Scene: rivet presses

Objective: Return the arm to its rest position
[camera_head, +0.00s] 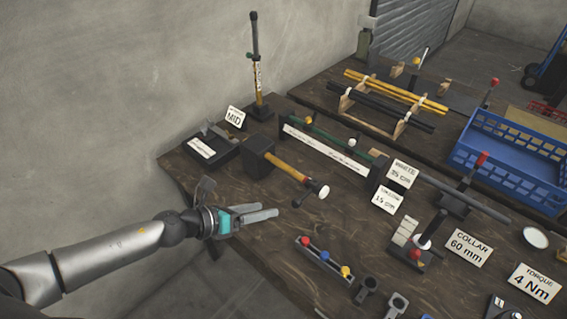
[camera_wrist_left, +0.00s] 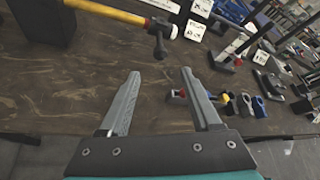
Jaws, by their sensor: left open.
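My left gripper (camera_head: 270,214) reaches in from the left and hangs over the front left part of the dark wooden table (camera_head: 330,215). Its two grey fingers are apart with nothing between them; they also show in the left wrist view (camera_wrist_left: 155,98). A hammer with a yellow and red handle (camera_head: 288,168) lies just beyond the fingers, apart from them, against a black block (camera_head: 258,157). My right gripper is in neither view.
A rack with red, blue and yellow knobs (camera_head: 324,257) sits right of the gripper. An upright pump-like tool (camera_head: 257,75) stands at the back. A blue crate (camera_head: 510,160) is at the right. Bare wood lies between hammer and rack.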

